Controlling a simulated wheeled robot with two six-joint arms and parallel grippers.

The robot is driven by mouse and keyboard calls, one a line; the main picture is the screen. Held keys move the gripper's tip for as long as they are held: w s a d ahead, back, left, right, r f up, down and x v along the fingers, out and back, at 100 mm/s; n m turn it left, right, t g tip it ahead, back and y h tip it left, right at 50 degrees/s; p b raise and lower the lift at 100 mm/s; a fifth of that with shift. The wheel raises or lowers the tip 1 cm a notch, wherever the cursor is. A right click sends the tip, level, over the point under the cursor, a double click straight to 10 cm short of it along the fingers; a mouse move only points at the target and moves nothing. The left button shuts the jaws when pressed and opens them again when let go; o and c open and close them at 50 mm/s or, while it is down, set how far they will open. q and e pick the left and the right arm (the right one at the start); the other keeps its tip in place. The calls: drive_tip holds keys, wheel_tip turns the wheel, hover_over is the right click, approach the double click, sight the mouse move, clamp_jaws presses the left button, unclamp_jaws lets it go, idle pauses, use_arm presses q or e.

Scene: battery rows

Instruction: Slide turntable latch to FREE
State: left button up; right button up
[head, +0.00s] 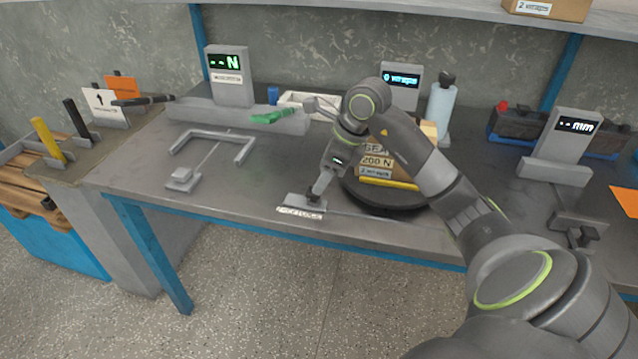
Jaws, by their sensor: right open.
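The turntable is a dark round disc (388,206) near the front edge of the table. A box stack (378,163) with "200 N" on it stands on the disc, partly hidden by my right arm. Left of the disc, a small grey latch block with a white label plate (300,210) sits at the table's front edge. The label is too small to read surely, and I cannot tell the latch's position. My right gripper (315,194) points down at the latch, open, with its fingertips at or just above it. Contact cannot be told. My left gripper is not in view.
A grey U-shaped frame (213,143) and a small grey block (183,179) lie to the left. An "N" display (229,76) and an "mm" display (566,146) stand on the table. The front left tabletop is clear.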

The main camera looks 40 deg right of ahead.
sight(314, 197)
drive_tip(key=shift+x, duration=1.8)
clamp_jaws()
